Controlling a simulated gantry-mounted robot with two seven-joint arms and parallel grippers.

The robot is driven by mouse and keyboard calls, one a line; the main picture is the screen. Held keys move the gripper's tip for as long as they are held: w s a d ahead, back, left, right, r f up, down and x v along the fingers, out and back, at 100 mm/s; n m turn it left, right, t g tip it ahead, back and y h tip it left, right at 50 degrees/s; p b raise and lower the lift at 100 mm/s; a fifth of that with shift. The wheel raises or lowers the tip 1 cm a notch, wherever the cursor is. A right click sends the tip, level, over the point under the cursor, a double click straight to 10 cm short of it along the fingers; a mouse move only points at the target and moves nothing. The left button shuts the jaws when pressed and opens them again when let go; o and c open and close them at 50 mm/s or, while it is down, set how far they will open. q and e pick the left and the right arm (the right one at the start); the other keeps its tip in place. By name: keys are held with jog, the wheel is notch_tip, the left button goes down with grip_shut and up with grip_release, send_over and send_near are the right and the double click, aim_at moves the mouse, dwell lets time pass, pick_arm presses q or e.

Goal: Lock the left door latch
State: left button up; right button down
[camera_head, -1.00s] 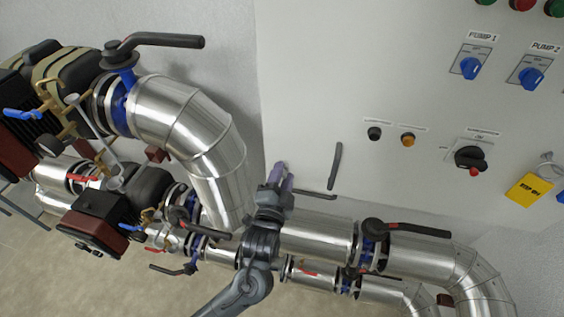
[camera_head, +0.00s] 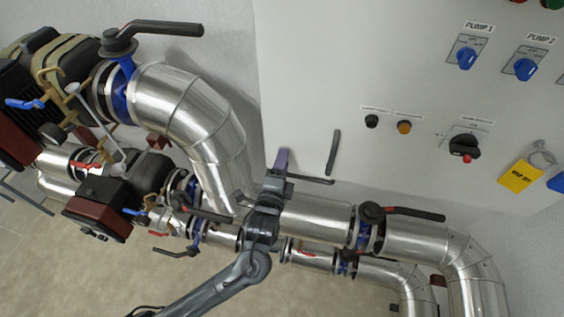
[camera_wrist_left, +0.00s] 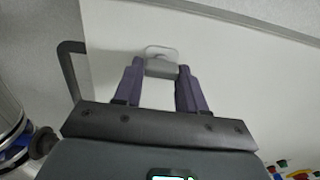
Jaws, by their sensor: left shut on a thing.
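The left door latch is a small grey catch on a pale plate (camera_wrist_left: 163,53), fixed to the white cabinet. My left gripper (camera_wrist_left: 160,72) has its purple fingers on either side of the grey catch and is shut on it. In the head view the gripper (camera_head: 281,160) reaches up to the lower left of the cabinet front (camera_head: 310,80), with one purple finger showing. The latch is hidden there behind the gripper. How far the latch is turned I cannot tell. My right gripper is not in view.
A dark door handle (camera_head: 334,152) stands just right of the gripper. A steel pipe (camera_head: 315,218) with a black-levered valve (camera_head: 372,212) runs below it. A bent steel pipe (camera_head: 190,110) is at left. Pump switches (camera_head: 466,57) are at upper right.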

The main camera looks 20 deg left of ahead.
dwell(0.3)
pick_arm(q)
jog(key=o, duration=1.1)
jog(key=shift+c, duration=0.2)
jog(key=s+d+b, duration=0.1)
jog(key=s+b, duration=0.1)
jog(key=s, duration=0.8)
jog(key=shift+s+d+b, duration=0.15)
jog(key=shift+s+b, duration=0.2)
jog(key=shift+f, duration=0.1)
